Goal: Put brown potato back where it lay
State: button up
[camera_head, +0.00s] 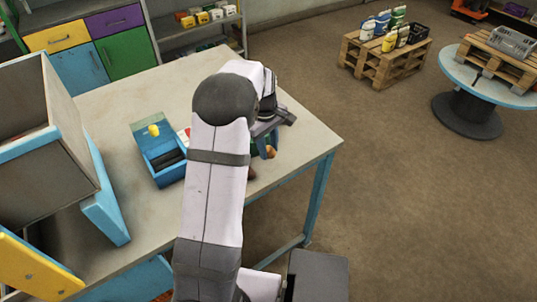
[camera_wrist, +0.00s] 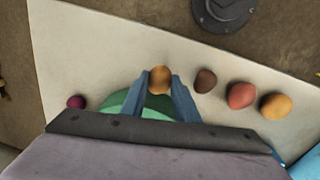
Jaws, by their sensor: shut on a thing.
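My gripper (camera_wrist: 161,88) is shut on a light-brown, rounded potato (camera_wrist: 159,79), which sits between the blue fingertips. In the head view my gripper (camera_head: 266,146) is mostly behind my arm, over the table's right part, and a bit of the brown potato (camera_head: 271,152) shows. A green rounded thing (camera_wrist: 128,103) lies behind the fingers in the wrist view, partly hidden. I cannot tell how high the potato is above the table.
In the wrist view a dark brown lump (camera_wrist: 205,80), a red one (camera_wrist: 240,95) and an orange one (camera_wrist: 276,105) lie in a row to the right. A purple one (camera_wrist: 76,101) lies left. A blue box (camera_head: 165,165) stands on the table (camera_head: 130,205).

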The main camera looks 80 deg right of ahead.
jog(key=shift+f+p, duration=0.6)
jog(key=shift+f, duration=1.25)
jog(key=shift+f, duration=0.1)
jog(key=o, duration=1.1)
jog(key=r+b, duration=0.1)
jog(key=r, duration=0.3)
jog(key=r+b, duration=0.1)
jog(key=r, duration=0.7)
jog(key=shift+w+a+r+b, duration=0.15)
jog(key=shift+w+a+b, duration=0.1)
jog(key=shift+a+b, duration=0.15)
